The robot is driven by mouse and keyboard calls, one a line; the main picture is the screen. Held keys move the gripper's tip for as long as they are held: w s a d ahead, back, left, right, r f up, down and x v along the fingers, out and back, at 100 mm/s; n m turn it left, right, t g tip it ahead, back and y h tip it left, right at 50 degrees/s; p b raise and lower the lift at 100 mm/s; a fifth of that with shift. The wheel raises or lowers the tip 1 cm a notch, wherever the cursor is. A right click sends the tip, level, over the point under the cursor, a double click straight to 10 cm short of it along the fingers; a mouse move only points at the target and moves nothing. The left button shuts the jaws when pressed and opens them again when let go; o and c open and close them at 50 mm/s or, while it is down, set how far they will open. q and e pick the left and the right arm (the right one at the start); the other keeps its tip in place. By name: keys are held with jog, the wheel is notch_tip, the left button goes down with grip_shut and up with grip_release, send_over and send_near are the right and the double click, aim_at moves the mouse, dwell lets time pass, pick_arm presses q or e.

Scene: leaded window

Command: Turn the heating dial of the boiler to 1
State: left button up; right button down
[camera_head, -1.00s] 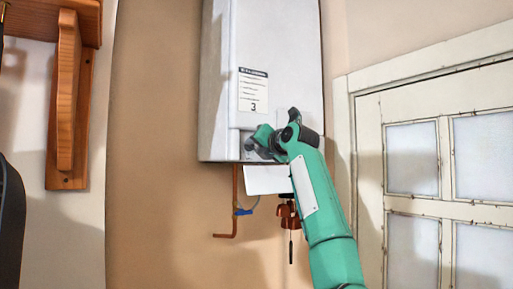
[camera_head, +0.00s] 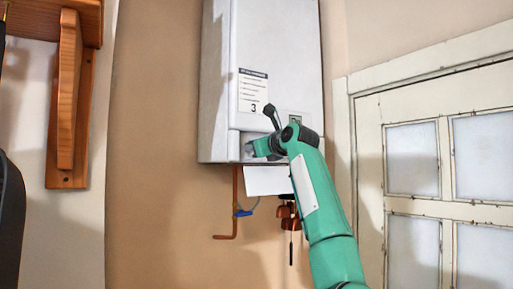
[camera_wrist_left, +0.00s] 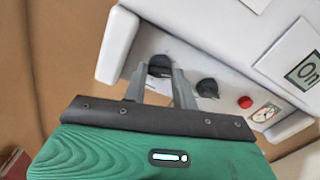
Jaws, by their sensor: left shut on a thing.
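The white boiler (camera_head: 285,60) hangs on the wall in the head view, with a control panel along its lower front. In the left wrist view the panel (camera_wrist_left: 180,58) carries two black dials, a left dial (camera_wrist_left: 160,64) and a right dial (camera_wrist_left: 207,88). My left gripper (camera_wrist_left: 159,78) is shut on the left dial, with one finger on each side. In the head view the left gripper (camera_head: 262,148) is at the boiler's lower front and hides the dials. The dial markings are too small to read. My right gripper is not in view.
A red button (camera_wrist_left: 245,102) and a round gauge (camera_wrist_left: 266,113) sit right of the dials. A display (camera_wrist_left: 304,70) reads "On". A label (camera_head: 252,92) on the boiler shows a 3. Copper pipes (camera_head: 235,200) hang below.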

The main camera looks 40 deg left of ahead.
pick_arm(q)
jog(key=n, duration=0.5)
jog(key=shift+n, duration=0.4)
dwell(0.3)
jog(key=o, duration=1)
jog(key=shift+c, duration=0.2)
